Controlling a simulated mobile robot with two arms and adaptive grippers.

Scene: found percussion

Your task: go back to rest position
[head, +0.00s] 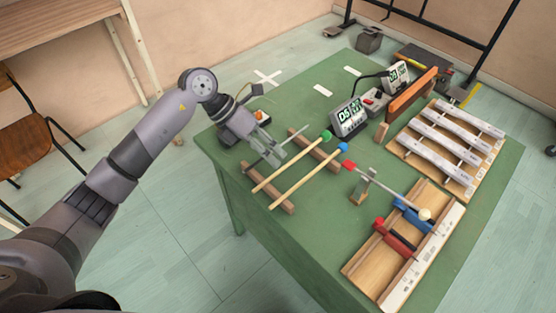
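My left gripper (274,153) reaches over the near left part of the green table (228,165). Its two fingers look apart, around or just above a thin grey stick (297,134); I cannot tell whether they touch it. The stick lies across the wooden rest blocks, roughly parallel to a green-tipped mallet (290,165) and a blue-tipped mallet (306,179). The gripper hides the middle of the grey stick. My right gripper is out of view.
A wooden tray (375,270) with red and blue clamps and a metal-bar instrument (450,140) fill the right side. Digital displays (350,118) stand behind. A chair (27,140) and wooden desk (60,25) are left; floor between is clear.

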